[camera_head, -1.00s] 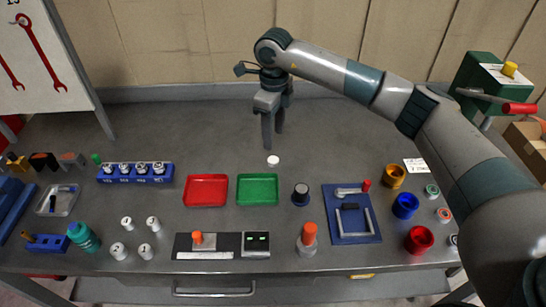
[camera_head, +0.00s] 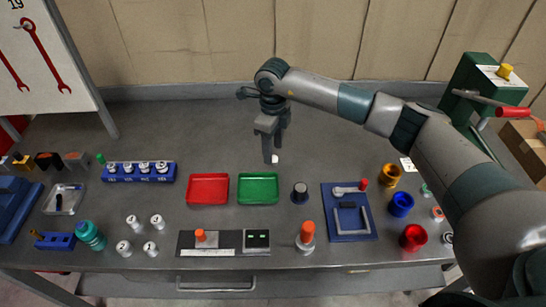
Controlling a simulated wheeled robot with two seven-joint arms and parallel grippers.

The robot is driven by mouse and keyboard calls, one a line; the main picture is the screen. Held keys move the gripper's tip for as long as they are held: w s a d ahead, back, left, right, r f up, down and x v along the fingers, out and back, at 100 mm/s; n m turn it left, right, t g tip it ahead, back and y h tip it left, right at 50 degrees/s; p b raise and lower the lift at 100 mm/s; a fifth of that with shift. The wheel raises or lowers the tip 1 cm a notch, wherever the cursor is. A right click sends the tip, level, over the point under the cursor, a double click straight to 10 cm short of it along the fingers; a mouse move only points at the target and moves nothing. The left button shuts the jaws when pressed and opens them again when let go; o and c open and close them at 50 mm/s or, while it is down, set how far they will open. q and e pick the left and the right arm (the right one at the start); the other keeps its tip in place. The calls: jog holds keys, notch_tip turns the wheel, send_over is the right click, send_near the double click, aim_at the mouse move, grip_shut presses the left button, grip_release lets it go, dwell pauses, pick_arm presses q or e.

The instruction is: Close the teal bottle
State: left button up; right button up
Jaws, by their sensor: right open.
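The teal bottle (camera_head: 90,235) stands near the front left of the grey bench; its mouth is too small to make out clearly. A small white round piece (camera_head: 275,158), which looks like a cap, lies on the bench behind the green tray. My right gripper (camera_head: 270,158) points down at this white piece with its fingertips close around or beside it. The fingers partly hide the piece, and I cannot tell whether they touch it. The right gripper is open. My left gripper is not in view.
A red tray (camera_head: 208,188) and a green tray (camera_head: 258,188) lie mid-bench. A blue rack (camera_head: 139,178) holds several white-topped pieces. Several small white bottles (camera_head: 132,221) stand right of the teal bottle. The rear bench is mostly clear.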

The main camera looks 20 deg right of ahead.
jog(key=shift+f+p, duration=0.45)
jog(key=shift+f, duration=1)
jog(key=c, duration=1.1)
